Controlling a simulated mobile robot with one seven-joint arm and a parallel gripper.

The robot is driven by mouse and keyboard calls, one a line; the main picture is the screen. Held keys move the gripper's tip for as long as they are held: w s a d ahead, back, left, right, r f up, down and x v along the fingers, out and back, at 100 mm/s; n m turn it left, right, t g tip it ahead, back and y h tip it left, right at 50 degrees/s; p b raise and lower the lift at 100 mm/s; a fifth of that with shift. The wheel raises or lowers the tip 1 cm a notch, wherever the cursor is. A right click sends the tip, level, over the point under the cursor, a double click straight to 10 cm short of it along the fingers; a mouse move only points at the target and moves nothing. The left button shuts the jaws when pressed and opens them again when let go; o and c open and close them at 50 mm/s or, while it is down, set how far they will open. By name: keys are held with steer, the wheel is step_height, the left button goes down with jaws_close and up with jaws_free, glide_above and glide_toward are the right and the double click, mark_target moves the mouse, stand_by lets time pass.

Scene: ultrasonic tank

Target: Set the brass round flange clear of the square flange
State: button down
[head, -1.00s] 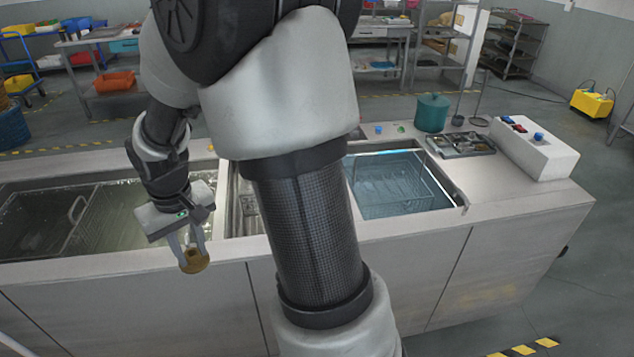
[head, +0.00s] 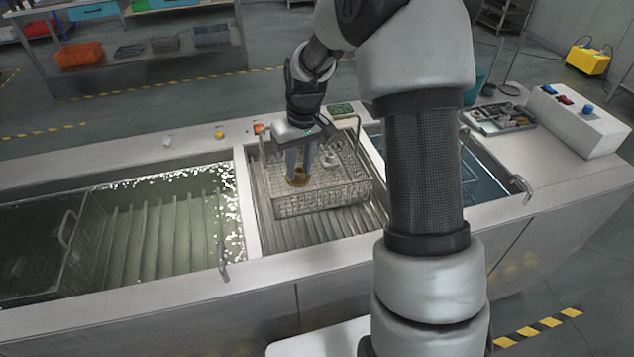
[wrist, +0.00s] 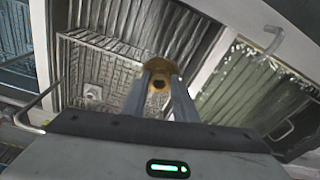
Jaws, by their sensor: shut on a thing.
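The brass round flange (head: 298,181) is between the fingertips of my gripper (head: 299,168), which is shut on it. In the wrist view the flange (wrist: 161,68) shows at the finger ends, with a dark hole in its middle. In the head view it is over the front left part of a wire basket (head: 335,198); I cannot tell whether it touches the basket. A small pale piece with a hole, seemingly the square flange (head: 331,157), lies in the basket to the right of my gripper. It also shows in the wrist view (wrist: 93,92), apart from the brass flange.
The basket stands in the middle basin (head: 262,215), with upright handles at its ends. A murky tank (head: 150,235) with another basket is on the left, and a blue-water tank (head: 480,180) on the right. A parts tray (head: 500,118) and control box (head: 575,118) stand at the right.

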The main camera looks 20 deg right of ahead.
steer(key=w+f+n, duration=0.1)
steer(key=w+f, duration=0.2)
steer(key=f, duration=0.1)
steer(key=w+f+n+b, duration=0.1)
steer(key=w+f, duration=0.2)
steer(key=f, duration=0.1)
steer(key=w+f+n, duration=0.1)
steer(key=w+f, duration=0.2)
steer(key=f, duration=0.2)
steer(key=shift+d+f, duration=0.1)
steer(key=shift+d, duration=0.15)
steer(key=shift+f, duration=2)
steer(key=shift+f, duration=0.1)
steer(key=c, duration=1.9)
jaws_free()
steer(key=shift+f+b, duration=0.15)
steer(key=shift+b, duration=0.15)
steer(key=o, duration=0.5)
steer(key=shift+s, duration=0.1)
